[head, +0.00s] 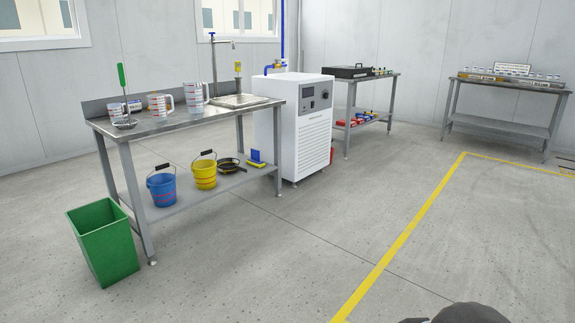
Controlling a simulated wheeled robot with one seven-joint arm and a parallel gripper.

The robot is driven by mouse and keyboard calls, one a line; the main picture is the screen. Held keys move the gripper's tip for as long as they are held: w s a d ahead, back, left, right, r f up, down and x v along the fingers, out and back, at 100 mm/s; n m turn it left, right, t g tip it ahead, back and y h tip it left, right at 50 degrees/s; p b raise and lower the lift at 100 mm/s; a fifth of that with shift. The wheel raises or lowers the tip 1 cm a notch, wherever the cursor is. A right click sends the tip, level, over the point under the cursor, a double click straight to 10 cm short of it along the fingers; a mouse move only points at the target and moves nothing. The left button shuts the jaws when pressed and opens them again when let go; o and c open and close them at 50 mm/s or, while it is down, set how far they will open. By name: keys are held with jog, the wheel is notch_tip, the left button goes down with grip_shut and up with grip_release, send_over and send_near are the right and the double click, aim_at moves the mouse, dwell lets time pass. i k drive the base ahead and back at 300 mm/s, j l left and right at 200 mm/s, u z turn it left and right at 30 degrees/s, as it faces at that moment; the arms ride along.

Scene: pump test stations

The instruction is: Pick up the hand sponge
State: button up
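A small blue and yellow block (256,158) lies on the right part of the lower shelf (222,183) of the near steel table. It looks like the hand sponge, but it is too small to be certain. A dark round pan or sieve (229,164) is just left of it. A dark rounded part of my own body shows at the bottom right edge. My gripper's fingers are not in view, and the block is far from me across the floor.
The lower shelf also holds a yellow bucket (204,174) and a blue bucket (162,188). Measuring jugs (196,96) stand on the table top (168,121). A green bin (104,243) stands at its front left leg, a white machine (293,128) at its right. The floor in front is clear.

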aim_at(254, 161)
jog(key=i, duration=2.8)
jog(key=i+l+u, duration=0.1)
jog(key=i+u, duration=0.2)
jog(key=i, duration=0.3)
jog(key=i+l+u, duration=0.25)
jog(key=i, duration=0.7)
